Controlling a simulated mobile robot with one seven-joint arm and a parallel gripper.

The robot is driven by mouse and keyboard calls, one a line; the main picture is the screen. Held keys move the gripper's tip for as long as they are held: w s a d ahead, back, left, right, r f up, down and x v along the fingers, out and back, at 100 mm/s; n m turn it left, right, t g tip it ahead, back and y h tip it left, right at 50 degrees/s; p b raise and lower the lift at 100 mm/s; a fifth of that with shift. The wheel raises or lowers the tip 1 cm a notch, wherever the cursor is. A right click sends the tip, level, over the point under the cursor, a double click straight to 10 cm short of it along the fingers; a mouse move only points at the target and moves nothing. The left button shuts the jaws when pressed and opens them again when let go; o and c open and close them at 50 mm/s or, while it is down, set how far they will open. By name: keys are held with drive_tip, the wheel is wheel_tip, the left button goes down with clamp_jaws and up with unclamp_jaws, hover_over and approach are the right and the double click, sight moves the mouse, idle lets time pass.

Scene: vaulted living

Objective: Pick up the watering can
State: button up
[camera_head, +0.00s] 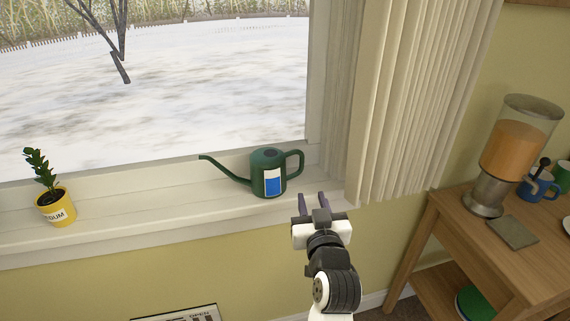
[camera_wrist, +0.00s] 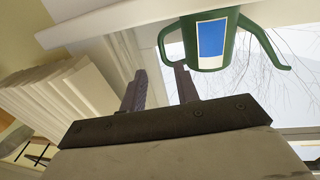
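A green watering can (camera_head: 256,186) with a blue and white label stands upright on the white windowsill (camera_head: 137,215). Its thin spout points left and its looped handle is on the right. My gripper (camera_head: 311,199) is in front of the sill, just right of and below the can. Its two fingers are apart with nothing between them. In the wrist view the can (camera_wrist: 229,50) is at the upper right, beyond the fingers of my gripper (camera_wrist: 160,85), and does not appear to be held.
A yellow pot with a small plant (camera_head: 57,208) stands at the sill's left. A pleated curtain (camera_head: 415,95) hangs right of the window. A wooden table (camera_head: 470,248) at right holds a drink dispenser (camera_head: 512,150) and mugs (camera_head: 537,187). The sill between pot and can is clear.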

sight(302, 166)
drive_tip(key=w, duration=0.2)
drive_tip(key=w+a+p, duration=0.1)
drive_tip(key=w, duration=0.5)
drive_tip(key=shift+w+a+p, duration=0.1)
drive_tip(key=shift+a+p, duration=0.15)
drive_tip(key=shift+p, duration=0.15)
drive_tip(key=w, duration=0.1)
drive_tip(key=w+p, duration=0.1)
drive_tip(key=w+a+p, duration=0.1)
drive_tip(key=w, duration=0.1)
drive_tip(key=shift+w+r, duration=0.1)
drive_tip(key=shift+r, duration=0.15)
drive_tip(key=shift+w+a+f, duration=0.1)
drive_tip(key=shift+w, duration=0.3)
clamp_jaws()
